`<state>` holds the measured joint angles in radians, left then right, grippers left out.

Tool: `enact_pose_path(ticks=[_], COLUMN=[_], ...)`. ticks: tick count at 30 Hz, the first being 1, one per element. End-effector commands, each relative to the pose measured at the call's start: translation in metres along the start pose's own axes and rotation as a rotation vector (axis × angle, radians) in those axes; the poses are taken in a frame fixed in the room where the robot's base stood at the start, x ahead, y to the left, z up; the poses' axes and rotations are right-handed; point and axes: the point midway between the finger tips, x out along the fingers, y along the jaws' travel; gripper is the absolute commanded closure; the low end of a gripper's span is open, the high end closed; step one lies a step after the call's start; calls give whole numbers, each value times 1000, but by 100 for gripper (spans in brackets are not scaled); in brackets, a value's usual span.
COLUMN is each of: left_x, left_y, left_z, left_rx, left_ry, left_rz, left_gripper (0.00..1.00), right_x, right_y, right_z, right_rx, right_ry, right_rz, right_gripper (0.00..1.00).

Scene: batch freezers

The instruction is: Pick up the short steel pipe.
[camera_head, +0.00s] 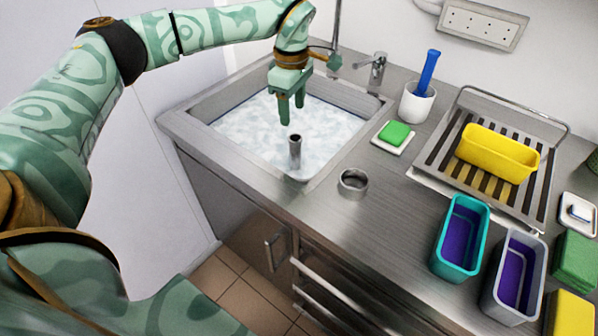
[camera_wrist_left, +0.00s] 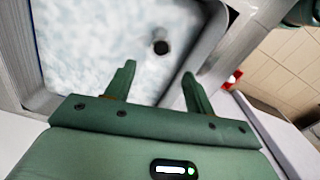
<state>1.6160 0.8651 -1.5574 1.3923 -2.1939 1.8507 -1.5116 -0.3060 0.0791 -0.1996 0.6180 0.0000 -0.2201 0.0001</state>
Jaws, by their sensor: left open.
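The short steel pipe (camera_head: 295,152) stands upright in the foamy sink (camera_head: 213,112), near its front right corner, with its lower end hidden by foam. It also shows in the left wrist view as a dark round end (camera_wrist_left: 161,47) beyond the fingertips. My left gripper (camera_head: 291,108) hangs over the sink, pointing down, behind and above the pipe in the head view. Its two fingers are apart and empty, also in the left wrist view (camera_wrist_left: 157,72). My right gripper is not in view.
A steel ring (camera_head: 353,182) lies on the counter right of the sink. A faucet (camera_head: 377,72) stands behind. Further right are a green sponge (camera_head: 395,133), a white cup (camera_head: 416,103), a drying rack (camera_head: 437,178) with a yellow container (camera_head: 497,153), and teal (camera_head: 440,245) and grey containers (camera_head: 493,290).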

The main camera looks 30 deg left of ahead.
Motion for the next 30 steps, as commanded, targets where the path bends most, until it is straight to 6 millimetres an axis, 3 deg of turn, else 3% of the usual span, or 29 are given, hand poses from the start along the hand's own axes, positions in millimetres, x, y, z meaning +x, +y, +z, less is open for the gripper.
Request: enact_pose_path(ticks=[1, 7, 14, 23, 30], left_x=[20, 60, 74, 120, 121], left_y=[0, 0, 0, -1, -1], left_z=[0, 1, 2, 7, 7], left_rx=[0, -1, 0, 0, -1], left_ry=[0, -1, -1, -1, -1], left_rz=[-7, -5, -1, -4, 0], left_gripper=[46, 46, 46, 46, 46], right_x=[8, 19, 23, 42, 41], right_y=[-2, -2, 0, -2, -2], right_z=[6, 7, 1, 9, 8], right_rx=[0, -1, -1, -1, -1], right_ry=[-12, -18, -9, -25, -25], right_rz=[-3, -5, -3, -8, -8], right_gripper=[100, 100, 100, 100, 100])
